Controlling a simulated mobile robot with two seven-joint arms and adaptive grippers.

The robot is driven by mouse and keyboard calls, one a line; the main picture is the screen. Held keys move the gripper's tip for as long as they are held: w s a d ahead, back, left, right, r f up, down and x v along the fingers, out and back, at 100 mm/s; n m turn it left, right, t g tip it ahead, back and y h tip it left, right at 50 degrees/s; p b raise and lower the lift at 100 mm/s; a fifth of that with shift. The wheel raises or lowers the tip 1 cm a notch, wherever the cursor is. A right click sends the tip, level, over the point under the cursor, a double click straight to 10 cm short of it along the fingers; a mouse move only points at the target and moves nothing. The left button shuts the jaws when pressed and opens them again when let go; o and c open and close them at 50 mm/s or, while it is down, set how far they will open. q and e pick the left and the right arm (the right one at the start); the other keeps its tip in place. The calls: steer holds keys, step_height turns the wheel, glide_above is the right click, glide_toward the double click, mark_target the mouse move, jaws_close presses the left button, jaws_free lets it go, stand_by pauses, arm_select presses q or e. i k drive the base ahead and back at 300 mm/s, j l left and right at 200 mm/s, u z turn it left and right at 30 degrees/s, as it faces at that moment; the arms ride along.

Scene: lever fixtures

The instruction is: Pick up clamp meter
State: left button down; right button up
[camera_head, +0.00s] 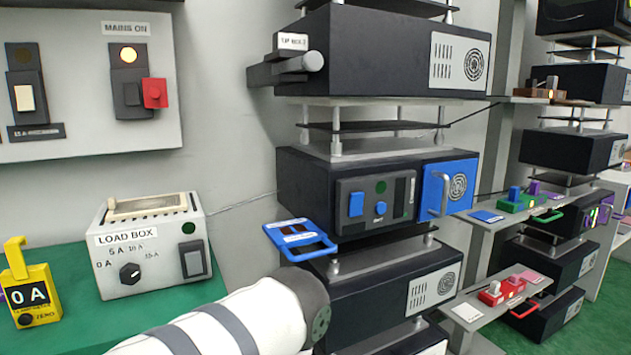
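A white load box (150,250) with a dial stands right of the meter. A switch panel (85,80) hangs above. A rack of dark units (310,190) with a blue handled tray (300,240) rises in the middle. More racks and shelves stand at the right.

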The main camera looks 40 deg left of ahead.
mark_target(30, 289)
steer(key=u, duration=2.6)
